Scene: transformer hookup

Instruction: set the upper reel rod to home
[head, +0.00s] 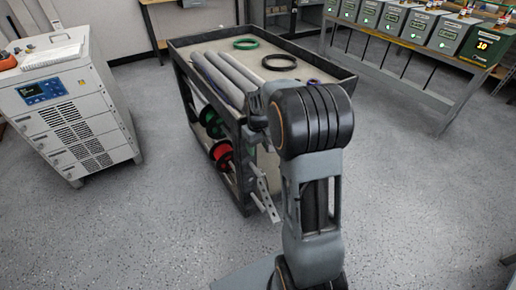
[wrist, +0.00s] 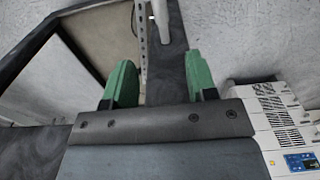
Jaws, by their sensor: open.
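My gripper (wrist: 160,75) is open in the wrist view, with its two green fingers spread apart. A pale rod end (wrist: 160,18), which may be the upper reel rod, shows ahead between the fingers, apart from them. It lies beside a perforated metal upright (wrist: 140,28). In the head view, green reels (head: 212,122) and red reels (head: 222,154) hang on the side of the black cart (head: 245,200). My arm hides much of the gripper and the near end of the upper rod there.
The cart top (head: 215,45) holds grey tubes (head: 225,75), a green ring (head: 246,44) and a black ring (head: 279,62). A white cabinet (head: 75,120) stands at left. A bench (head: 420,92) with several grey boxes is at right. The floor left of the cart is clear.

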